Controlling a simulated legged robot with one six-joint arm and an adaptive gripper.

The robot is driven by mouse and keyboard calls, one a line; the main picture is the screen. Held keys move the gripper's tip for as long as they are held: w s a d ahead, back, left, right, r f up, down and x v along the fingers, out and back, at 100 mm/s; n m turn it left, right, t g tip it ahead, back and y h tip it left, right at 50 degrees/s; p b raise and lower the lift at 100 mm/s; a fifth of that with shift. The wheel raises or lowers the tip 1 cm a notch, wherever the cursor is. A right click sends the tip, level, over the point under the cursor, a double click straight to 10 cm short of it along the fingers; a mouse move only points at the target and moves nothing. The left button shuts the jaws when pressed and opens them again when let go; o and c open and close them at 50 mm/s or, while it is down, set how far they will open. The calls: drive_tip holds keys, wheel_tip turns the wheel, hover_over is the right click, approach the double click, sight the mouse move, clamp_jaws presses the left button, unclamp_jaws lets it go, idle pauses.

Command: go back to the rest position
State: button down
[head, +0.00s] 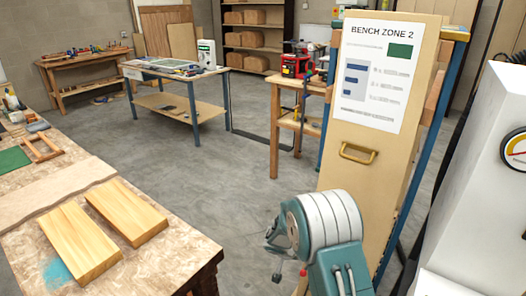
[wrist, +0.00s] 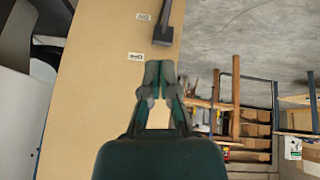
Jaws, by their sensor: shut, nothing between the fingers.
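My gripper (wrist: 159,72) shows in the wrist view with its two fingertips together and nothing between them. Behind the fingers is a tan wooden panel with small white labels and a dark bar at its top. In the head view my teal and grey arm rises at the bottom, in front of the tall wooden cabinet (head: 362,175) marked Bench Zone 2. The fingertips are hard to make out in the head view.
Two wooden boards (head: 65,245) (head: 128,211) lie on the workbench (head: 170,258) at left. A blue-legged table (head: 190,75) stands further back. A white machine (head: 480,170) with a gauge is close on the right. Grey floor (head: 215,165) is clear in the middle.

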drive_tip(key=s+d+r, duration=0.2)
drive_tip(key=s+r, duration=0.2)
drive_tip(key=r, duration=0.4)
drive_tip(key=s+d+r+n, duration=0.15)
drive_tip(key=s+r, duration=0.25)
drive_tip(key=r, duration=0.4)
drive_tip(key=s+d+r+m, duration=0.15)
drive_tip(key=s+r, duration=0.25)
drive_tip(key=r, duration=0.4)
drive_tip(key=s+r+n+y, duration=0.2)
drive_tip(key=s+r, duration=0.2)
drive_tip(key=s, duration=0.7)
drive_tip(key=s+r+n+t+y, duration=0.1)
drive_tip(key=s+r+n+y, duration=0.1)
drive_tip(key=s, duration=1)
wheel_tip(320, 180, up, 3)
drive_tip(key=shift+a+f+n, duration=0.1)
drive_tip(key=shift+a+n, duration=0.15)
drive_tip(key=shift+n, duration=0.35)
